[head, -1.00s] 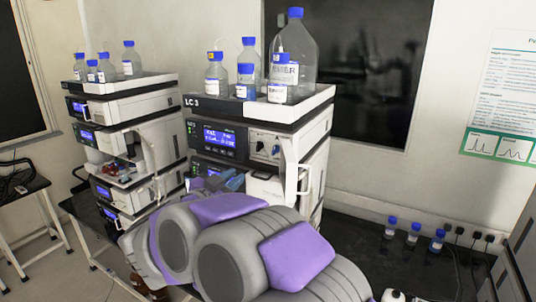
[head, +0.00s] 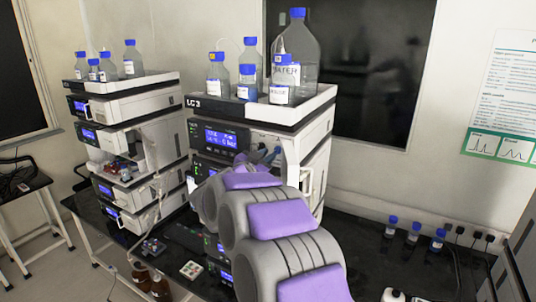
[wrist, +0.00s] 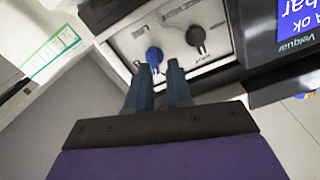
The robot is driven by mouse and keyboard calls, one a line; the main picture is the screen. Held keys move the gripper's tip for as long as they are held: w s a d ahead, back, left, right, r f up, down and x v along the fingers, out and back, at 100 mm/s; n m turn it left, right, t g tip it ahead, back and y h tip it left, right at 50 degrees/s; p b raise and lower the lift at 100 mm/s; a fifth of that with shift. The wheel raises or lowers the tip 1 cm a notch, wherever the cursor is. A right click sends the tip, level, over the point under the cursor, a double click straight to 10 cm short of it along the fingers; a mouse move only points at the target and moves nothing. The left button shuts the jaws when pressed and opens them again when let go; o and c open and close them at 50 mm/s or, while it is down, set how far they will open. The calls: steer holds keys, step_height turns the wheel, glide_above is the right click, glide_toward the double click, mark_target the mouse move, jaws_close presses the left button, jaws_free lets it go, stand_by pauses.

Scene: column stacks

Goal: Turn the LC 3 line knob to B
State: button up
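The LC 3 stack (head: 220,136) stands in the middle of the head view, its label on the top tray's edge. In the wrist view its light knob panel (wrist: 122,40) carries a blue knob (wrist: 154,57) and a black knob (wrist: 197,37). My gripper (wrist: 159,68) is open, its two fingertips apart. The tips are close to the blue knob, which appears just beyond the gap between them; I cannot tell whether they touch it. In the head view my arm and gripper (head: 258,158) hide most of the knobs.
Several bottles (head: 280,75) with blue caps stand on the stack's top tray. Another instrument stack (head: 125,115) stands to the left. Several small blue-capped bottles (head: 414,233) stand on the dark bench at right. A white handle (head: 306,181) is beside my arm.

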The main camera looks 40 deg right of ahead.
mark_target(277, 151)
steer(key=d, duration=0.3)
steer(key=shift+w+f, duration=0.1)
steer(key=shift+w, duration=0.05)
steer(key=shift+d, duration=0.2)
steer(key=shift+w+a, duration=0.15)
steer(key=shift+a, duration=0.1)
steer(key=shift+c, duration=0.2)
jaws_close()
